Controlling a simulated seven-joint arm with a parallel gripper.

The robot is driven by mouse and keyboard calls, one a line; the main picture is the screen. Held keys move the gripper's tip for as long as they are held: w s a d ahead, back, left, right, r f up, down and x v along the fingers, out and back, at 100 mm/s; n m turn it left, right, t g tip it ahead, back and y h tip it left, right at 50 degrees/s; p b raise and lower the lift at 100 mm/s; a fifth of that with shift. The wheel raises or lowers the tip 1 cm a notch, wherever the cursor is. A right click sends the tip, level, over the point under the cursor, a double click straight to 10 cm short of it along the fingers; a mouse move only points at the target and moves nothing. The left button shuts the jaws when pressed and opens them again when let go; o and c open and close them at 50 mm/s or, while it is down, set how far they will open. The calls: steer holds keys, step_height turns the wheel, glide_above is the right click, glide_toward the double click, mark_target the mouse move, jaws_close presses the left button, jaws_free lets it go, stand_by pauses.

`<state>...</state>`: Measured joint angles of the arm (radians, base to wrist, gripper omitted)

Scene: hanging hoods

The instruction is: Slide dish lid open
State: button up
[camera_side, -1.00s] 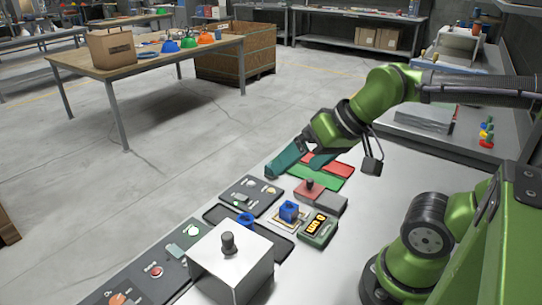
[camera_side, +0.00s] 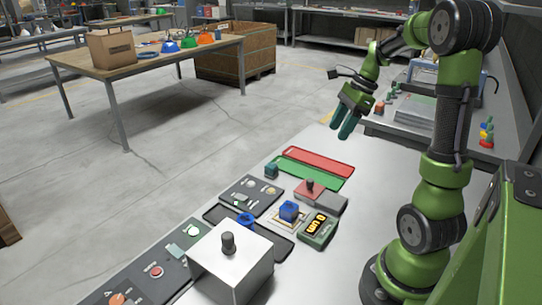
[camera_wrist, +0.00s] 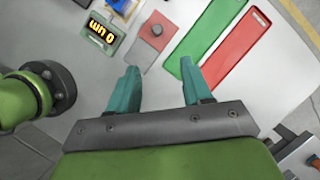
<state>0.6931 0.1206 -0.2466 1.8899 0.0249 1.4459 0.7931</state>
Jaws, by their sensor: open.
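A small dish (camera_side: 331,202) has a grey body. A red lid (camera_side: 304,194) with a dark upright knob (camera_side: 310,184) covers its left part in the side view; the right part shows plain grey. In the wrist view the red lid (camera_wrist: 152,24) and grey part (camera_wrist: 141,56) lie ahead of the fingers, near the top. I cannot tell whether the grey part is open inside. My gripper (camera_side: 342,125) is open and empty, raised above the far end of the bench, apart from the dish. Its two teal fingers (camera_wrist: 160,70) are spread wide in the wrist view.
Red (camera_side: 320,162) and green (camera_side: 303,173) strips lie beyond the dish. A display box (camera_side: 317,231) and a blue block (camera_side: 289,210) stand beside it. A white hood (camera_side: 235,264) with a knob is nearer. Bench space right of the dish is clear.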

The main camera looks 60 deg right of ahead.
glide_toward(311, 179)
steer(key=x, duration=0.8)
steer(key=shift+a+f, duration=0.2)
steer(key=shift+f, duration=0.2)
jaws_close()
